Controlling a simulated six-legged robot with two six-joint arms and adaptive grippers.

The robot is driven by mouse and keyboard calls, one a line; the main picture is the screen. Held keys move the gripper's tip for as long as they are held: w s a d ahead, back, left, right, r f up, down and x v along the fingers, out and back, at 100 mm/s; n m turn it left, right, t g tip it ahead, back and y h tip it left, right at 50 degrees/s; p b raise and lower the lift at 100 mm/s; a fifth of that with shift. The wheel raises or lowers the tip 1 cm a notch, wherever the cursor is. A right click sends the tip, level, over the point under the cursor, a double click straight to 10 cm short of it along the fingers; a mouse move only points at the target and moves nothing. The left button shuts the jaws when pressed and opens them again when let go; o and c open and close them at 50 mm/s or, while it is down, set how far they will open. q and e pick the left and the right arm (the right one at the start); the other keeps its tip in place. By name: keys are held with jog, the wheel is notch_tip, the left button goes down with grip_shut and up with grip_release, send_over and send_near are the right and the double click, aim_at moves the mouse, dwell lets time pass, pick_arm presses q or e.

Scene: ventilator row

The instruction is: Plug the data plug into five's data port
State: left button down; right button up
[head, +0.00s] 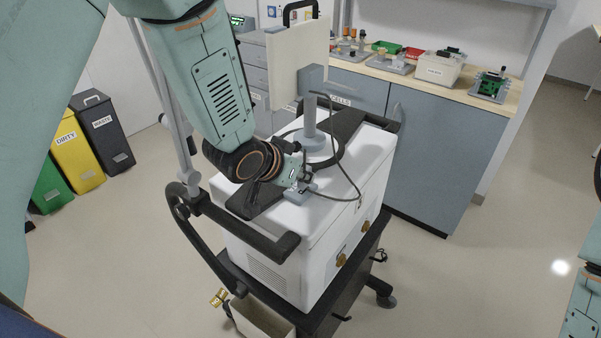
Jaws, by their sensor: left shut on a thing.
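A white ventilator (345,205) stands on a black cart, with its screen (297,62) on a grey post. No number is readable on it. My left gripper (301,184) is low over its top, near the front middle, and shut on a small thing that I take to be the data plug. The fingers mostly hide the plug. A thin dark cable (350,199) loops from beside the fingers up to the screen post. A small grey-blue block (300,193) shows at the fingertips; I cannot tell whether the plug touches it. The data port is not clearly visible. My right gripper is not in view.
A black handle bar (245,235) runs along the cart's near side. Brass fittings (341,260) stick out of the ventilator's side. A counter (385,70) with trays stands behind. Yellow (75,150) and black bins stand left. Floor at right is clear.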

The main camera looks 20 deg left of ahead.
pick_arm(q)
jog(key=shift+s+f, duration=0.1)
jog(key=shift+f, duration=0.2)
jog(key=shift+f+b, duration=0.4)
jog(key=shift+s+f, duration=0.1)
dwell(0.7)
jog(key=c, duration=1.8)
grip_release()
jog(key=o, duration=0.6)
jog(key=shift+w, duration=0.2)
jog(key=shift+s, duration=0.15)
jog(key=shift+s+a+r, duration=0.2)
jog(key=shift+s+r, duration=0.15)
jog(key=shift+r, duration=0.25)
jog(key=v, duration=1)
jog(key=shift+s+a+r, duration=0.1)
jog(key=shift+s+r, duration=0.1)
jog(key=shift+s, duration=0.1)
